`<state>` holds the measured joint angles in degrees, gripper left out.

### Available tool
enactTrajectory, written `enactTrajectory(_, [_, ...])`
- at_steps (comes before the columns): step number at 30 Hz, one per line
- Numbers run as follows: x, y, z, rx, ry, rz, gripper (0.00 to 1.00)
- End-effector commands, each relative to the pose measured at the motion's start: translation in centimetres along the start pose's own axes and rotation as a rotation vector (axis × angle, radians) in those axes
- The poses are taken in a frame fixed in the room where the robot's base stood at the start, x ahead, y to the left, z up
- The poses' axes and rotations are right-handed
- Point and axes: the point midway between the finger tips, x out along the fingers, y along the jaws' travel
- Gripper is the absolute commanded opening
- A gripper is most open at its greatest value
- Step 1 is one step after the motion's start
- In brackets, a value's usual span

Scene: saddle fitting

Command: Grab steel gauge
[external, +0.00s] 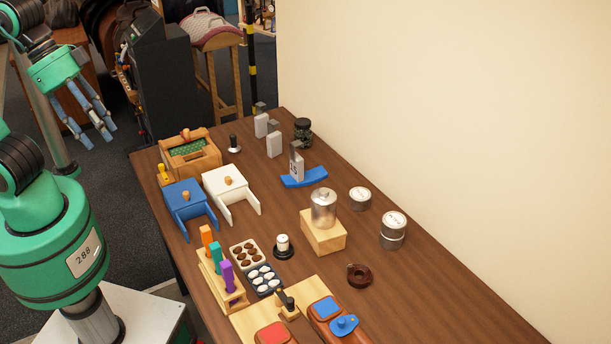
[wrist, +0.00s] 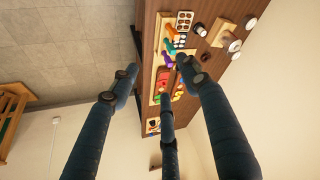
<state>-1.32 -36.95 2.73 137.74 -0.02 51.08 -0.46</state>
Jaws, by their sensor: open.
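My gripper (external: 97,134) hangs in the air at the upper left of the external view, open and empty, left of the table and well away from its objects. Its dark fingers (wrist: 158,78) are spread in the wrist view. Several grey metal-looking pieces stand at the far end of the table: one upright block (external: 262,126), a second block (external: 274,145) nearer, and a marked grey piece (external: 297,167) on a blue curved base (external: 304,178). I cannot tell for certain which one is the steel gauge. The wrist view does not show these pieces clearly.
A wooden box (external: 190,155), a blue box (external: 188,200) and a white box (external: 231,188) stand along the left edge. A metal canister (external: 323,208) sits on a wooden block (external: 322,234). Round tins (external: 393,228) stand right. A wall borders the table's right side.

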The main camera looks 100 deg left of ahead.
Motion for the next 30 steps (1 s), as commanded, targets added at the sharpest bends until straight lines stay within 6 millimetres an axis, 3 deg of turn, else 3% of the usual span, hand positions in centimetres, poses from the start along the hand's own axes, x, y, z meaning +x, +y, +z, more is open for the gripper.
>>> enactTrajectory(14, [5.9, -2.6, -10.1, -0.073, -0.123, -0.023, 0.47])
enactTrajectory(23, [11.8, -4.8, -15.2, -0.120, -0.198, -0.036, 0.47])
enactTrajectory(30, [17.6, -7.0, -18.4, -0.158, -0.257, -0.044, 0.47])
